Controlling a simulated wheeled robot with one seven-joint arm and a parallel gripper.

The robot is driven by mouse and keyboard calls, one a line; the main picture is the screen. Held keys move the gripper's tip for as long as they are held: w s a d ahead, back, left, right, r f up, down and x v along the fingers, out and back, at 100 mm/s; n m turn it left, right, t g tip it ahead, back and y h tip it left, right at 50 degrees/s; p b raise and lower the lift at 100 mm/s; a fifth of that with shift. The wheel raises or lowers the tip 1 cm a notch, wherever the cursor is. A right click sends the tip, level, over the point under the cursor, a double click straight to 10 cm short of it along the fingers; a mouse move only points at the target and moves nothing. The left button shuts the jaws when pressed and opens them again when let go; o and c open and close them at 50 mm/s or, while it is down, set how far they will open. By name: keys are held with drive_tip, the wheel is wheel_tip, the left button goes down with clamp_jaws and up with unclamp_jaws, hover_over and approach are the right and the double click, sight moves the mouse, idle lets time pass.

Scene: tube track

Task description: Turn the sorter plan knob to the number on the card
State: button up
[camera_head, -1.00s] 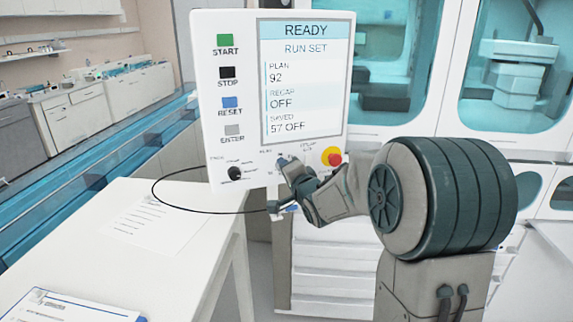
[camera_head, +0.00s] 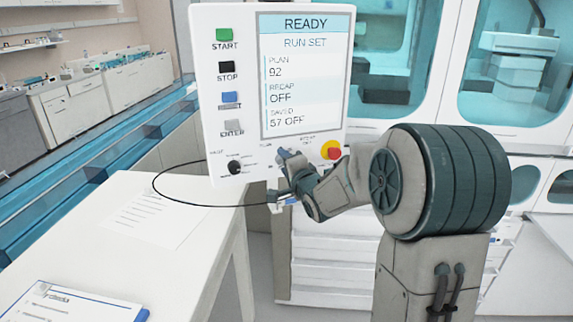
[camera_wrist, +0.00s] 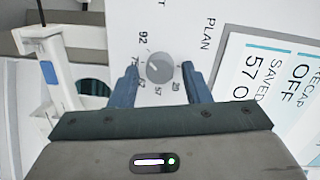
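The plan knob (camera_wrist: 160,68) is a small grey round dial with printed numbers around it, 92 and 57 among them; where its pointer aims is too small to tell. My gripper (camera_wrist: 160,78) is open, its two blue fingers on either side of the knob with gaps visible. In the head view my gripper (camera_head: 281,176) is at the lower edge of the white panel (camera_head: 205,110) and hides the knob. The panel's screen (camera_head: 303,75) reads READY, RUN SET, PLAN 92, RECAP OFF, SAVED 57 OFF. A printed sheet (camera_head: 153,217) and a blue-edged card (camera_head: 80,304) lie on the table, their numbers unreadable.
A black knob (camera_head: 235,167) sits at the panel's lower left, and a red stop button (camera_head: 331,150) on yellow is close to my arm. Start, stop, reset and enter buttons line the left side. The white table (camera_head: 190,250) is mostly clear; a black cable loops above it.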

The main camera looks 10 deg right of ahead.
idle(0.3)
drive_tip(key=f+b+v, duration=0.1)
drive_tip(key=v, duration=1.2)
drive_tip(key=shift+s+r, duration=0.45)
drive_tip(key=shift+d, duration=0.15)
drive_tip(key=s+a+f+n+g+h, duration=0.1)
drive_tip(key=s+f+n+g, duration=0.2)
drive_tip(key=s, duration=0.4)
drive_tip(key=s+a+f+n+g+h, duration=0.1)
drive_tip(key=s+f+n+g, duration=0.2)
drive_tip(key=s+n+g, duration=0.3)
drive_tip(key=s+a+f+n+g+h, duration=0.1)
drive_tip(key=s+f+n+g, duration=0.2)
drive_tip(key=s, duration=0.7)
drive_tip(key=shift+f+n+g, duration=0.35)
drive_tip(key=shift+n+g, duration=0.55)
drive_tip(key=shift+s, duration=0.15)
